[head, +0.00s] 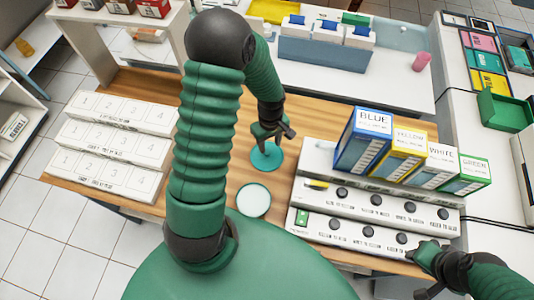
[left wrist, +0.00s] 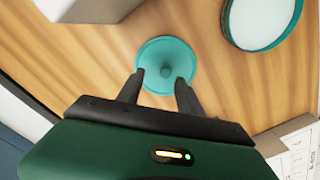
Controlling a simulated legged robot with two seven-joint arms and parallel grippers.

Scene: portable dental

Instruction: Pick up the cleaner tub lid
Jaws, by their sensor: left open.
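The cleaner tub lid (head: 266,157) is a round teal disc lying on the wooden table. In the left wrist view the lid (left wrist: 152,54) shows a small round knob in its middle. My left gripper (head: 268,140) is open above the lid, and in the left wrist view its fingertips (left wrist: 160,80) stand either side of the knob. I cannot tell whether they touch it. The tub (head: 253,200), teal-rimmed with a white inside, stands open in front of the lid. My right gripper (head: 428,268) is at the lower right by the labelled rack; its jaw state is unclear.
A white stepped rack (head: 325,225) with knobs stands right of the tub, with blue, yellow, white and green boxes (head: 362,140) on it. White numbered trays (head: 120,145) stand at the left. Bare wooden table (head: 225,150) lies around the lid and tub.

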